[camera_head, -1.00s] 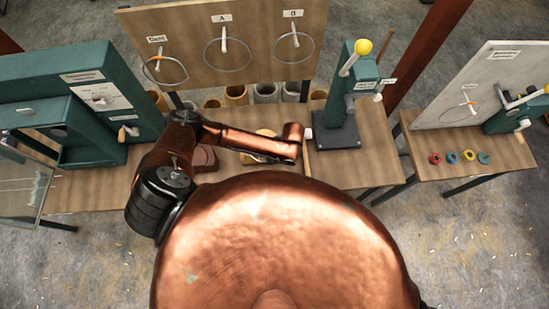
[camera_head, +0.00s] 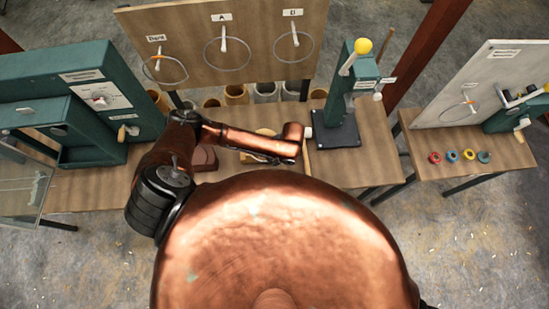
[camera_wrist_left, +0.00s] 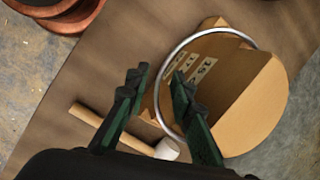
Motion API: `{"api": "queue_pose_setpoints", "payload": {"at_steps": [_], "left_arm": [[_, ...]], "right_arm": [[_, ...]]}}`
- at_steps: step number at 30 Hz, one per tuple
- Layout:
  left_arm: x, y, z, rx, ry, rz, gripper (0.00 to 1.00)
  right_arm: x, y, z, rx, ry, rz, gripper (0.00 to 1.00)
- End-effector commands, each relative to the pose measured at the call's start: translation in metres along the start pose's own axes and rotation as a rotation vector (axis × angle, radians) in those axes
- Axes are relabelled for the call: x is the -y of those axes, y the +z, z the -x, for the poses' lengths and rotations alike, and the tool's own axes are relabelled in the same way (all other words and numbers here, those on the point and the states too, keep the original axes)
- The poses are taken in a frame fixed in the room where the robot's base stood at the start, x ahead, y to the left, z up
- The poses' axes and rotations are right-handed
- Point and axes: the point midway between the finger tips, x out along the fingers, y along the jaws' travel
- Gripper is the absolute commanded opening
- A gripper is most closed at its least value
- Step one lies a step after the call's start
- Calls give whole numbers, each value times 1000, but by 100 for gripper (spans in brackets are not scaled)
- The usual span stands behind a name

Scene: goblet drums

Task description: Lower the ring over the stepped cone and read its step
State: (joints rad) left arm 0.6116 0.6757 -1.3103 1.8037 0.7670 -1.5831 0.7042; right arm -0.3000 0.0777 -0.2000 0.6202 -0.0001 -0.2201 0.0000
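The stepped cone (camera_wrist_left: 262,108) is pale wood with labelled steps and shows large in the left wrist view. In the head view it (camera_head: 265,132) is mostly hidden behind my left arm. A thin metal ring (camera_wrist_left: 159,82) loops over the labelled part of the cone. I cannot tell which step it rests at, and the labels are too small to read. My left gripper (camera_wrist_left: 158,80) has its two dark green fingers apart, one on each side of the ring's near edge, with gaps showing. My right gripper is in neither view.
A mallet (camera_wrist_left: 125,132) lies beside the cone. A board (camera_head: 190,45) with hanging rings stands behind. Small coloured rings (camera_head: 452,157) lie on the right table.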

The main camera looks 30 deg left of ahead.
Motion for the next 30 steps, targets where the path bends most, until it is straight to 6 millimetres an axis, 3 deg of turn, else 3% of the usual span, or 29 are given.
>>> {"api": "queue_pose_setpoints", "payload": {"at_steps": [9,19,23,30], "left_arm": [[0,0,0,0,0,0,42],[0,0,3,-1,1,0,42],[0,-1,19,-3,1,0,42],[1,-2,69,-4,0,-1,42]], "right_arm": [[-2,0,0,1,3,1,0],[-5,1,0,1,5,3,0],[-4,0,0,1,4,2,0],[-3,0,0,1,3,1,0]]}}
